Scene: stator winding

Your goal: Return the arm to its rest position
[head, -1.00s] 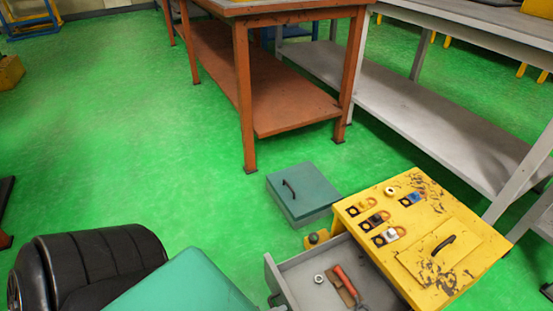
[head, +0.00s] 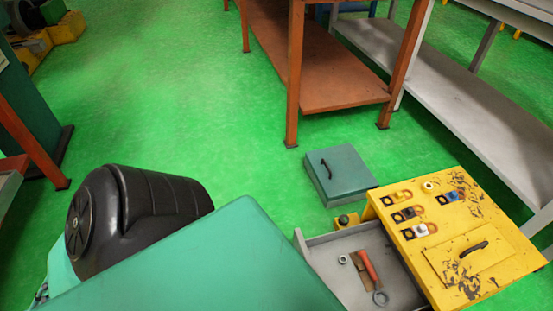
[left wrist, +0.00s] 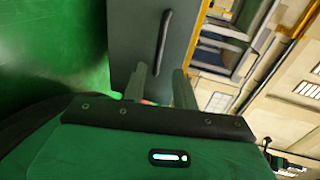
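My left gripper shows in the left wrist view (left wrist: 159,84), with its two fingers apart. I see nothing clearly held between them; a small reddish patch shows near their base. Beyond the fingers is a grey-green panel with a dark bar handle (left wrist: 164,45). In the head view neither gripper shows. A black rounded part and a large green surface at the lower left look like parts of my own arm, and they hide some of the floor.
A yellow cabinet (head: 482,214) with an open grey drawer (head: 325,265) stands at lower right. A spanner (head: 378,290) and a nut (head: 343,259) lie in the drawer. A teal box (head: 347,183) sits behind. An orange workbench (head: 340,88) stands farther back. The green floor at left centre is clear.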

